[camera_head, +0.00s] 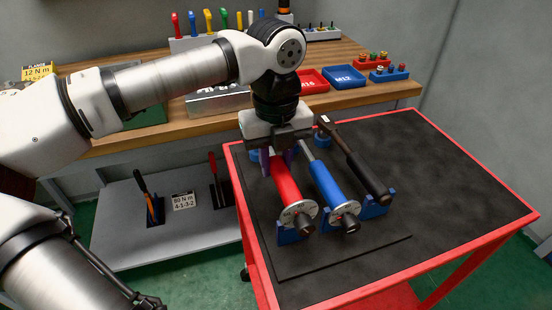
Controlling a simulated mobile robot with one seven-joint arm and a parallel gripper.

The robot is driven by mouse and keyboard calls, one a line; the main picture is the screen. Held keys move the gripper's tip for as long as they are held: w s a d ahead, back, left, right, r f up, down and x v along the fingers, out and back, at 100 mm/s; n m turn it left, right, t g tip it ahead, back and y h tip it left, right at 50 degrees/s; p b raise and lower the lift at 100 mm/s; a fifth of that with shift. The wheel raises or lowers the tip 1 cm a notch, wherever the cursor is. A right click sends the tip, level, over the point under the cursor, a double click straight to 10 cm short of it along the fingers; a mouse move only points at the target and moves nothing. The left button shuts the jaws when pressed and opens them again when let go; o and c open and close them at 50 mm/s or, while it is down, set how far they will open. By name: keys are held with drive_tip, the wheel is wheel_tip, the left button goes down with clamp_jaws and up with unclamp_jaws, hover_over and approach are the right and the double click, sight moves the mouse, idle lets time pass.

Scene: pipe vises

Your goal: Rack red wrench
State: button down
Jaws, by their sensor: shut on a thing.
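The red wrench (284,184) lies along the left place of the blue rack on the cart, its silver dial end toward the front. The front blue cradle (290,237) is just under that end; I cannot tell whether the wrench rests fully in it. My gripper (277,164) comes down from above and is shut on the far part of the red wrench. Its body hides the wrench's head. The blue wrench (328,188) lies just to the right, and the black wrench (361,164) lies right of that, both in blue cradles.
The cart (455,185) has a black top with a red rim, clear on its right side. Behind it stands a wooden bench (385,97) with red and blue trays (343,76) and screwdrivers. A lower grey shelf (115,215) at left holds tools in blue and dark holders.

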drive_tip(key=shift+f+b, duration=1.85)
idle(2.0)
drive_tip(key=c, duration=1.1)
unclamp_jaws()
drive_tip(key=shift+o, duration=0.2)
wheel_tip(320, 180, up, 14)
drive_tip(key=shift+w+f+p, duration=0.1)
drive_tip(key=shift+p, duration=0.35)
